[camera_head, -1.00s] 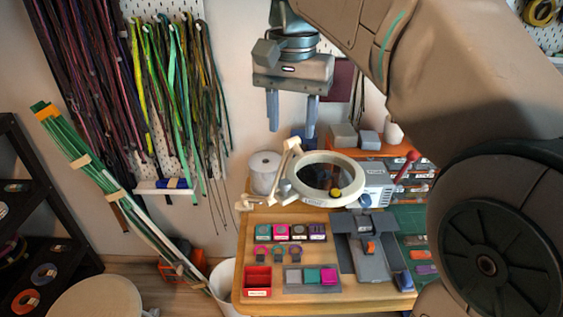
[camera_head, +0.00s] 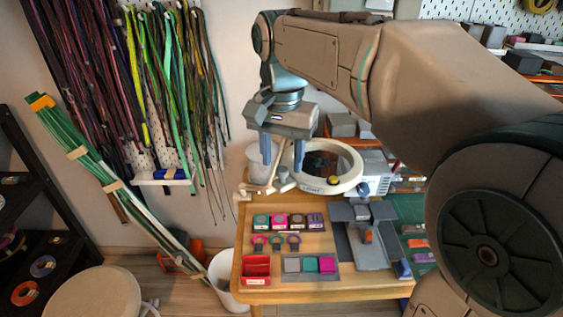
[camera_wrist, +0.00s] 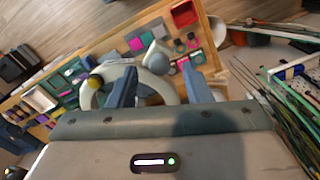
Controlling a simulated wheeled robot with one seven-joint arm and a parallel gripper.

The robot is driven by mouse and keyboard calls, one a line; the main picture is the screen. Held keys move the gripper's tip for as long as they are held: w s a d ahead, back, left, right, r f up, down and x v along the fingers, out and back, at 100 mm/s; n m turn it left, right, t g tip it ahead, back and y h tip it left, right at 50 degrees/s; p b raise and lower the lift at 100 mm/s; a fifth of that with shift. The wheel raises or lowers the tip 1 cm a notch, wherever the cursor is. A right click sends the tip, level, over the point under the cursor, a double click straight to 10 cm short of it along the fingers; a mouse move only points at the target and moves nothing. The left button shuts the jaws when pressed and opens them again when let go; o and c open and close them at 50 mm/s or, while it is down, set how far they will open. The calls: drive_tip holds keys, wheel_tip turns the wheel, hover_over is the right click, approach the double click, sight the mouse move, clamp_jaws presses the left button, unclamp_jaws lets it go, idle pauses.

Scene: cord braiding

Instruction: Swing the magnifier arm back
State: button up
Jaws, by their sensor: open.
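The magnifier has a cream ring (camera_head: 352,184) around a dark lens, with a yellow knob (camera_head: 334,181) at its edge. It stands over the back of the wooden table. Its thin beige arm (camera_head: 272,174) rises at the ring's left, partly behind my gripper. A grey knob (camera_head: 285,183) shows at the ring's left side. My gripper (camera_head: 273,163) is open and empty, fingers pointing down just above and left of the ring. In the wrist view the ring (camera_wrist: 88,98) and the grey knob (camera_wrist: 157,63) show between and beyond my fingers; contact cannot be told.
The table (camera_head: 318,244) holds several colored blocks, a red bin (camera_head: 256,268) and a grey fixture (camera_head: 370,250). A white spool (camera_head: 258,158) stands behind my gripper. Hanging cords (camera_head: 165,90) and a green cord bundle (camera_head: 95,160) are at left.

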drive_tip(key=shift+f, duration=0.9)
drive_tip(key=shift+c, duration=0.4)
